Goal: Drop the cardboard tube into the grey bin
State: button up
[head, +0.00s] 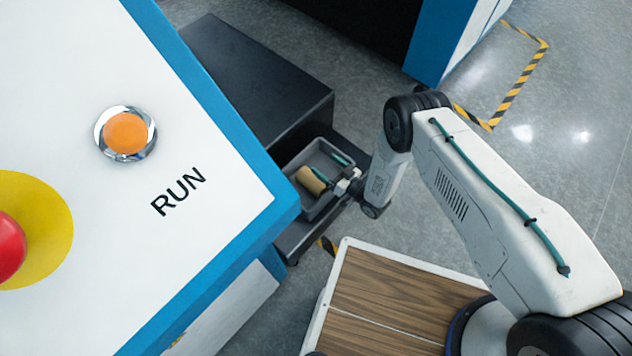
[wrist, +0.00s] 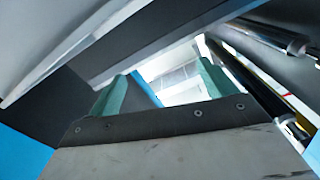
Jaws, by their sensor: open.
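The grey bin (head: 316,213) is below the front edge of the white and blue machine in the head view. The tan cardboard tube (head: 310,180) appears inside the bin, tilted, towards its left side. My gripper (head: 331,167) is over the bin, just to the right of the tube, with green fingers. In the wrist view my gripper (wrist: 160,75) has its two green fingers apart, with nothing held between them. The tube and the bin cannot be made out in the wrist view. Whether a finger touches the tube cannot be told.
The machine's panel (head: 230,150) with RUN and an orange button (head: 127,132) overhangs close to the bin's left. A black box-shaped unit (head: 255,80) stands behind the bin. A wood-topped surface (head: 390,295) is in front. Grey floor (head: 560,150) at the right is clear.

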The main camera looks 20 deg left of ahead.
jog(key=v, duration=0.7)
jog(key=shift+d, duration=0.1)
